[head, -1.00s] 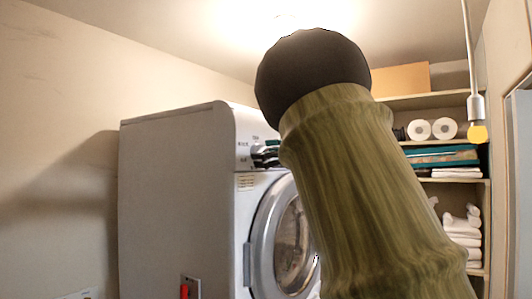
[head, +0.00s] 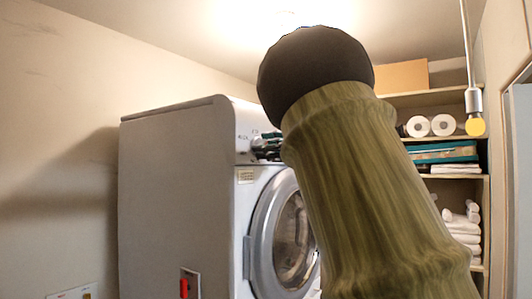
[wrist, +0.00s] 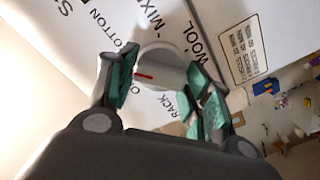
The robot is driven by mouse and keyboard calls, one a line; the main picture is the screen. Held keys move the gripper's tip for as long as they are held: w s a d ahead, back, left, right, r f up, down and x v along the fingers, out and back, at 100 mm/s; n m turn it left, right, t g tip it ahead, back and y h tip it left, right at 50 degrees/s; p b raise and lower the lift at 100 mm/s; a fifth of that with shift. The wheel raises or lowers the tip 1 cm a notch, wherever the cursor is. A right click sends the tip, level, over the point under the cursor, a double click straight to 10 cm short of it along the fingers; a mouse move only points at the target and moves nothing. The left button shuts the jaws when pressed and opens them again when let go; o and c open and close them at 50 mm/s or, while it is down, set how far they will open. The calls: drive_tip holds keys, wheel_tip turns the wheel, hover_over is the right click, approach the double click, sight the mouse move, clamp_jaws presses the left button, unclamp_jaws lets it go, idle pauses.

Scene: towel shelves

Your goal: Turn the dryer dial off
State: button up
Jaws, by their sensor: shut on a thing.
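The dryer (head: 170,190) is a large white front-loader with a round glass door (head: 285,235). Its dial (wrist: 160,70) is a round white knob with a red mark, seen in the wrist view on a panel with printed words such as COTTON, MIX, WOOL and RACK. My gripper (wrist: 162,78) has its green-padded fingers on both sides of the dial and is shut on it. In the head view, my gripper (head: 266,147) is at the upper front panel, partly behind my arm, and the dial is hidden there.
Shelves (head: 455,178) at the right hold paper rolls (head: 430,126), folded towels (head: 462,228) and a cardboard box (head: 400,77). A yellow bulb (head: 475,126) hangs in front. The wall stands at the left.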

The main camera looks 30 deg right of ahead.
drive_tip(key=n+b, duration=0.9)
drive_tip(key=b, duration=0.1)
drive_tip(key=shift+n, duration=0.3)
drive_tip(key=shift+r, duration=0.1)
drive_tip(key=o, duration=1)
drive_tip(key=shift+w+d, duration=0.1)
drive_tip(key=v, duration=1.2)
drive_tip(key=shift+d, duration=0.1)
